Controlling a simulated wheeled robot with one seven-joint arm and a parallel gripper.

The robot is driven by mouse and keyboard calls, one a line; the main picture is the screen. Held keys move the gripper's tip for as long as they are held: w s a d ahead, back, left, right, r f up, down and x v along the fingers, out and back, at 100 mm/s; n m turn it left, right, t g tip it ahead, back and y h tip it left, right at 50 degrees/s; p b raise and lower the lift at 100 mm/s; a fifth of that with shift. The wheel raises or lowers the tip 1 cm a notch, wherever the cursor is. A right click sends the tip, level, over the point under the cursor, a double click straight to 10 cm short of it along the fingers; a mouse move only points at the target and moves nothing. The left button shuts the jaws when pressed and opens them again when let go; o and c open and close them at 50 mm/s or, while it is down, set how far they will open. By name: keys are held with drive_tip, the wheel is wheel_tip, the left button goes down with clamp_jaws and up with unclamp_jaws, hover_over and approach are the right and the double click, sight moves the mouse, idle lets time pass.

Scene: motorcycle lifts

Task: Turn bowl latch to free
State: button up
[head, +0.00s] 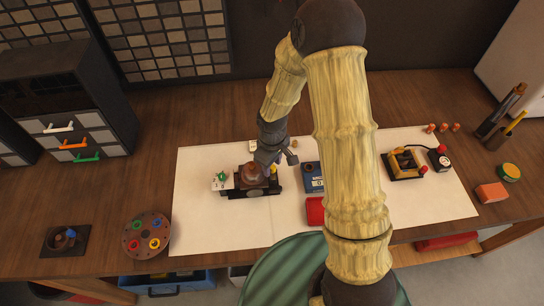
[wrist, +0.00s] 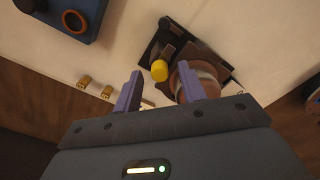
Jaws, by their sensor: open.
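The bowl (head: 250,173), brown and rounded, sits on a dark base (head: 245,193) on the white sheet, left of the picture's middle. A yellow knob (wrist: 160,70), which looks like the latch, stands at the bowl's side in the wrist view; in the head view a bit of yellow (head: 274,168) shows beside the bowl. My gripper (wrist: 159,88) is open, with the knob seen between its two purple fingers, apart from them as far as I can tell. The right finger hides part of the bowl (wrist: 205,70). In the head view my gripper is small and partly hidden by my arm.
A blue box with a dial (head: 314,176) stands right of the bowl, with a red block (head: 315,211) in front. A white part with a green top (head: 221,181) stands left of it. Small brass pieces (wrist: 84,82) lie nearby. The sheet's front left (head: 215,230) is clear.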

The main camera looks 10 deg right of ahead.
sight(272, 167)
wheel_tip(272, 167, up, 17)
drive_tip(key=b, duration=0.2)
drive_tip(key=shift+r, duration=0.2)
idle(0.5)
drive_tip(key=s+d+f+m+t+b, duration=0.1)
drive_tip(key=s+d+f+m+t, duration=0.1)
drive_tip(key=s+d+m, duration=0.7)
drive_tip(key=shift+s+d+f+t, duration=0.2)
drive_tip(key=shift+s+f+t, duration=0.1)
drive_tip(key=shift+s+f, duration=0.55)
